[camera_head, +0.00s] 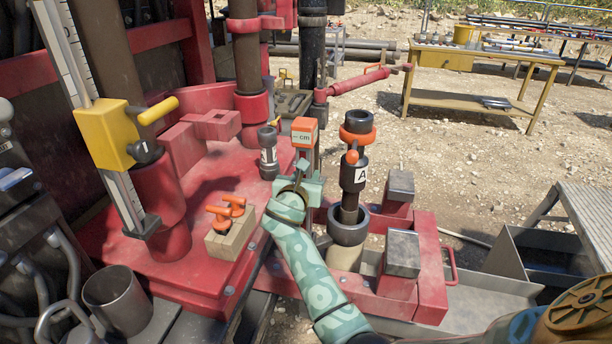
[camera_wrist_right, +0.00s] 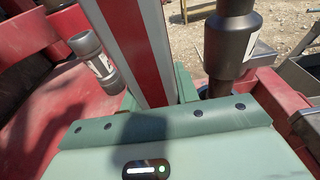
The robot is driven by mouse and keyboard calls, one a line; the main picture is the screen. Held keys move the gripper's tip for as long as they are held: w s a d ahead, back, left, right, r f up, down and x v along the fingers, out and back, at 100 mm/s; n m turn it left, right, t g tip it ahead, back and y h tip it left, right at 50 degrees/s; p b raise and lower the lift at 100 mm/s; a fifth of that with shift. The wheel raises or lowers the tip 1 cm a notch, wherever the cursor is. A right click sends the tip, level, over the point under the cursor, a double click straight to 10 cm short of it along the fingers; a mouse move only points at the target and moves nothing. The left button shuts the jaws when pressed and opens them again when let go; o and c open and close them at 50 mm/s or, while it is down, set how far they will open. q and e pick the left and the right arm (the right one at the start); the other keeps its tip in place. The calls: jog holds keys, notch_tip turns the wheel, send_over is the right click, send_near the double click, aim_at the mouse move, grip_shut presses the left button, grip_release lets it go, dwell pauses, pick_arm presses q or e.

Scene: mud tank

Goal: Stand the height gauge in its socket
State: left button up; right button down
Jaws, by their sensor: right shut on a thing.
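The height gauge, a post with an orange head marked "cm" (camera_head: 304,132), stands in the middle of the head view. In the right wrist view its red and white striped post (camera_wrist_right: 140,50) rises between the fingers. My right gripper (camera_head: 302,188), teal, is shut on this post below the orange head. The gauge looks roughly upright. Its lower end is hidden behind my gripper, so I cannot tell whether it touches anything. I cannot make out the socket in either view. My left gripper is not in view.
A dark labelled cylinder (camera_head: 268,152) stands close left of the gauge. A dark tool marked "A" (camera_head: 353,178) stands in a ring to its right. A wooden block (camera_head: 230,240) with orange-handled pegs and a metal cup (camera_head: 117,300) are front left. A yellow slider (camera_head: 108,135) sits on a scale.

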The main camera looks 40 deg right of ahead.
jog(key=shift+f, duration=0.5)
dwell(0.4)
jog(key=c, duration=1)
grip_release()
jog(key=shift+o, duration=0.2)
jog(key=shift+f, duration=0.1)
